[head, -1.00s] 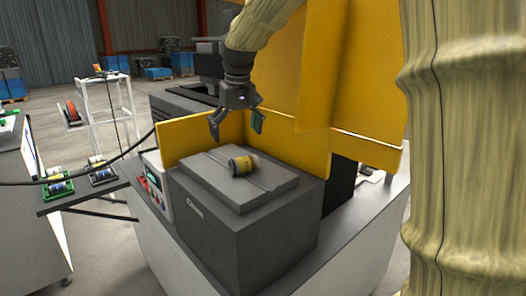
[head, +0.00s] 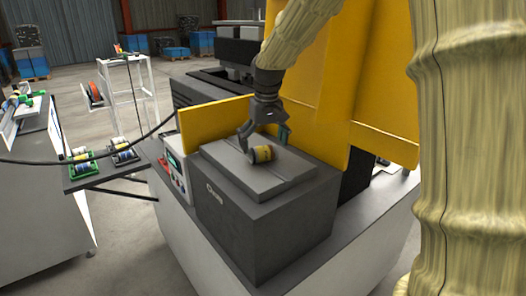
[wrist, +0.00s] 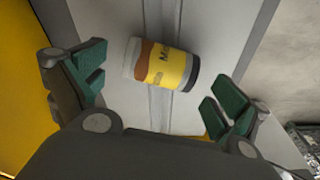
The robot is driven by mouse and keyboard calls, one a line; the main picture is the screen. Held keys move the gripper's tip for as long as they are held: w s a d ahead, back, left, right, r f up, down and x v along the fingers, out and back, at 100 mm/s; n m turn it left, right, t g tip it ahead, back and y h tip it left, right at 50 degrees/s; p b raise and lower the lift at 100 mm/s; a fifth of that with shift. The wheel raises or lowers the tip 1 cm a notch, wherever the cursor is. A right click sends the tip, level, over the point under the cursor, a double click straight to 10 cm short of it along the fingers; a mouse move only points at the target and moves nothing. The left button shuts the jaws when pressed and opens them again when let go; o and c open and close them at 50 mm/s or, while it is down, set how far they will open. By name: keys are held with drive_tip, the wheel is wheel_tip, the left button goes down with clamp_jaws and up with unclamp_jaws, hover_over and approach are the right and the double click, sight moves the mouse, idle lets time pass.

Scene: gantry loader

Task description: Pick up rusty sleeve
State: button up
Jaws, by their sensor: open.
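In the wrist view the sleeve (wrist: 161,64) lies across the groove, beyond and between the fingers. My gripper (head: 265,140) is open, its green-padded fingers on either side of the sleeve at the plate. In the wrist view the gripper (wrist: 160,90) shows both fingers apart from the sleeve, with nothing held.
Yellow guard panels (head: 215,118) stand behind and right of the block. A control box (head: 176,170) with a screen is at its left. A shelf at left holds green (head: 82,161) and black (head: 123,151) cradles with cylinders. A black cable crosses the left side.

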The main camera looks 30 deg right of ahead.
drive_tip(key=shift+w+f, duration=0.15)
drive_tip(key=shift+f, duration=0.95)
drive_tip(key=c, duration=1.1)
drive_tip(key=shift+c, duration=1.4)
drive_tip(key=shift+r, duration=0.1)
